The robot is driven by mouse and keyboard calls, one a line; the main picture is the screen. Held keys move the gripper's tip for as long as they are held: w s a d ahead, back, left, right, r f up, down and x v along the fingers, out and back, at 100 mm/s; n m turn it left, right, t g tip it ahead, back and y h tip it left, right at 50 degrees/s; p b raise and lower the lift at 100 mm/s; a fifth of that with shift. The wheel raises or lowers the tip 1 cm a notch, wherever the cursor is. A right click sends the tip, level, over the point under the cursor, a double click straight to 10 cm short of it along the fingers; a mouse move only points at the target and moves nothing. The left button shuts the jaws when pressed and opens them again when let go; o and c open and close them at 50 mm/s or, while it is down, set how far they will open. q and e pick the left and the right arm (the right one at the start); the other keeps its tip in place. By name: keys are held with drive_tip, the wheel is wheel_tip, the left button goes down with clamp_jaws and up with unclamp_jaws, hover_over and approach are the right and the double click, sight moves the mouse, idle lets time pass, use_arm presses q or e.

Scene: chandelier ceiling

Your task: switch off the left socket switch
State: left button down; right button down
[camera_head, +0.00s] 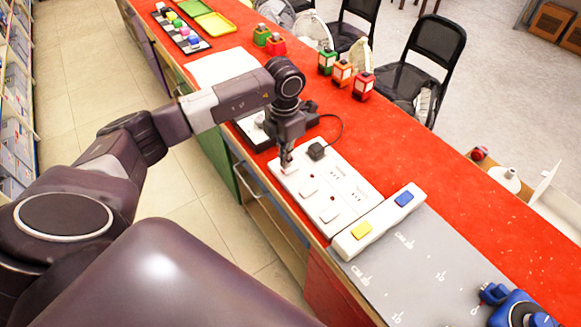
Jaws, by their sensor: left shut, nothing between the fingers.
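A white socket panel (345,183) lies on the red counter, with two raised white switches, a left one (308,189) and a right one (330,215), and small red marks near them. A black plug (317,151) sits at the panel's far end, with a cable looping from it. My left gripper (287,161) points down, shut and empty, over the panel's far left corner, beyond the left switch. I cannot tell whether its tips touch the panel. Which way the switches are tilted is too small to tell. My right gripper is not in view.
A blue device (517,308) is at lower right. Small lanterns (342,73) stand at the back edge.

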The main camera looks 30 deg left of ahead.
use_arm(q)
drive_tip(key=shift+s+f+b, duration=0.1)
drive_tip(key=shift+f+b, duration=0.7)
drive_tip(key=shift+f, duration=0.25)
idle(0.4)
drive_tip(key=shift+r+p, duration=0.65)
drive_tip(key=shift+r, duration=0.2)
drive_tip(key=shift+r+p, duration=1.55)
drive_tip(key=shift+r, duration=1.15)
drive_tip(key=shift+f, duration=0.1)
